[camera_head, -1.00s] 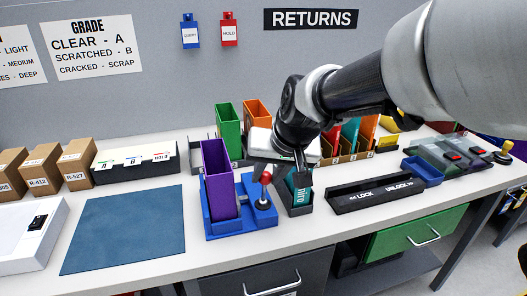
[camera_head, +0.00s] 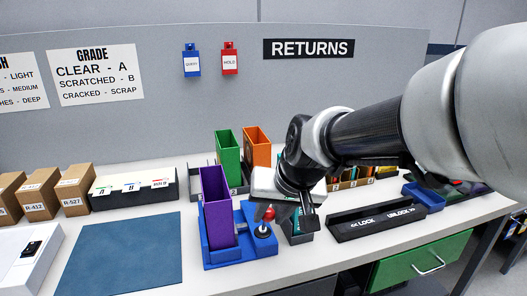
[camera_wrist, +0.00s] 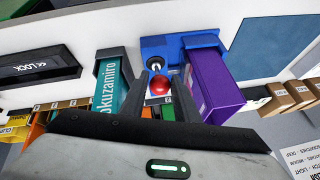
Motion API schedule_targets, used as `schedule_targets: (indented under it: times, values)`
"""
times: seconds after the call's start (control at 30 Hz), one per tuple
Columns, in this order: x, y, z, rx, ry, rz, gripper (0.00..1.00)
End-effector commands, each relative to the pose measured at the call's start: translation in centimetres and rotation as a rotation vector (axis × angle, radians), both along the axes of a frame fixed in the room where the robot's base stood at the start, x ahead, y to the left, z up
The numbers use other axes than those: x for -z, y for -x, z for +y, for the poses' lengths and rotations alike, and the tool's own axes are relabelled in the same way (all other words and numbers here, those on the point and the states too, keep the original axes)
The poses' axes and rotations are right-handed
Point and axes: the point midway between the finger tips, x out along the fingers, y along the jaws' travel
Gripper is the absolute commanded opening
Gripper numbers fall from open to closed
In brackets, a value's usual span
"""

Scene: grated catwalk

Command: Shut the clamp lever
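The clamp is a blue fixture (camera_head: 240,252) on the bench, holding an upright purple bin (camera_head: 218,207). Its lever has a red ball knob (camera_head: 268,213) and stands up from a round pale-ringed base at the fixture's right side. My gripper (camera_head: 296,212) is just right of the knob, fingers pointing down. In the wrist view, the red knob (camera_wrist: 160,85) shows between the two spread dark fingers of my gripper (camera_wrist: 156,95), with the blue fixture (camera_wrist: 180,46) beyond. I see no clear contact with the knob. The gripper is open and empty.
A teal book (camera_wrist: 110,88) in a dark holder stands close beside the lever. A black LOCK/UNLOCK bar (camera_head: 378,217) lies to the right. Green (camera_head: 228,158) and orange (camera_head: 257,148) bins stand behind. The blue mat (camera_head: 125,255) at left is clear.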

Motion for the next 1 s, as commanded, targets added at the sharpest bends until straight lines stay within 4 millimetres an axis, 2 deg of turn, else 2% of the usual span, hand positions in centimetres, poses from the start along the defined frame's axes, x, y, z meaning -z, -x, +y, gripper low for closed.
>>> schedule_targets:
  times: [0.03, 0.1, 0.47, 0.67, 1.0]
  values:
    - [0.4, 0.2, -0.2, 0.002, 0.003, 0.01, 0.36]
    - [0.4, 0.1, -0.2, 0.002, 0.002, 0.007, 0.44]
    - [-0.6, 0.2, -0.2, 0.001, -0.001, -0.002, 0.44]
    - [-3.8, 1.6, -0.9, 0.002, -0.001, -0.006, 0.44]
    - [-10.9, 5.5, -2.9, 0.003, 0.0, -0.003, 0.44]
